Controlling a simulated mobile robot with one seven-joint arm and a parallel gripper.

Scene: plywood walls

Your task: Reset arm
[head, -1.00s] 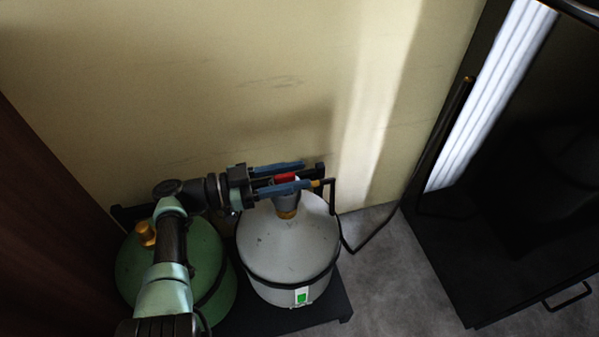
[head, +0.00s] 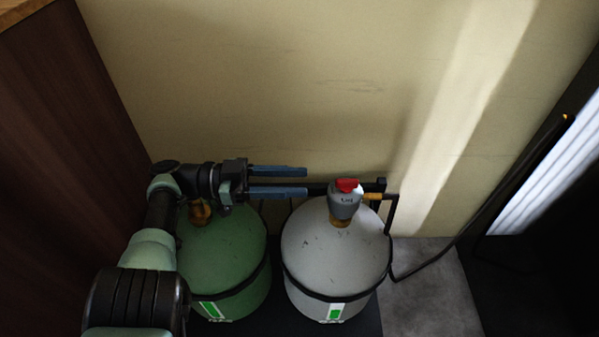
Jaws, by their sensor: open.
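My gripper (head: 307,182) is open, with its two blue fingers apart and nothing between them. It points right, above the space between the green gas cylinder (head: 225,245) and the grey gas cylinder (head: 335,252). The fingertips are left of the grey regulator with a red top (head: 346,200), which sits on the grey cylinder's valve. The fingers look apart from the regulator. My arm hides part of the green cylinder and its brass valve (head: 200,212).
A black hose (head: 432,255) runs from the regulator area to the right. A pale wall (head: 270,80) stands behind the cylinders. A dark brown panel (head: 70,110) is at the left. A dark unit with a white ribbed part (head: 550,180) is at the right.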

